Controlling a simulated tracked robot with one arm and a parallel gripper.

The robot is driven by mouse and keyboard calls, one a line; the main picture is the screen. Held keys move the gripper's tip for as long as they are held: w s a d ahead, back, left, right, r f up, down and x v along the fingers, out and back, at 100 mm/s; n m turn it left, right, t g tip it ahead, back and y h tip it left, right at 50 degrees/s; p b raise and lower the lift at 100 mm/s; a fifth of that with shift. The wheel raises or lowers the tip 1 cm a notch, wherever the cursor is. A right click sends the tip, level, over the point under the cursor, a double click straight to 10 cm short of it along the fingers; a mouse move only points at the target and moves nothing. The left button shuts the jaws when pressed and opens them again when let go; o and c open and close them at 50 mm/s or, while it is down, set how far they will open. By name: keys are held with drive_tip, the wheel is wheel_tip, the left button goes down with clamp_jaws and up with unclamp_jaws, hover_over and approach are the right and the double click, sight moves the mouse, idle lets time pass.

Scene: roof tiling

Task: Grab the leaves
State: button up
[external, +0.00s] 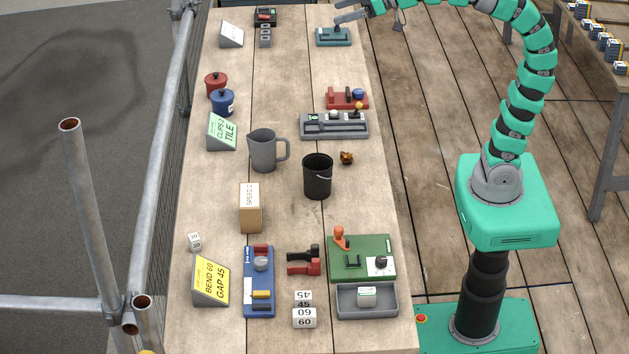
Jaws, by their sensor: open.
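A small brown and orange clump (346,158), which looks like the leaves, lies on the wooden table just right of the black bucket (317,178). It is small in the picture, so its separate leaves cannot be made out. My gripper (340,14) is at the top edge of the view, over the far end of the table and close above a teal device (334,37). Its jaws are open, and nothing shows between them. It is well away from the brown clump. My arm reaches there from the right.
A grey jug (263,150) stands left of the bucket. A grey control block (334,126) and a red block (347,98) lie beyond the clump. A cardboard box (250,208) and a green board (362,258) are nearer. The tabletop right of the clump is clear.

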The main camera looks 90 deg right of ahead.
drive_tip(key=s+a+r+n+t, duration=0.1)
drive_tip(key=s+a+r, duration=0.1)
drive_tip(key=r, duration=0.3)
drive_tip(key=shift+s+a+r+n+t+y, duration=0.15)
drive_tip(key=shift+s+n+t+y, duration=0.15)
drive_tip(key=shift+s+n+y, duration=0.15)
drive_tip(key=c, duration=0.7)
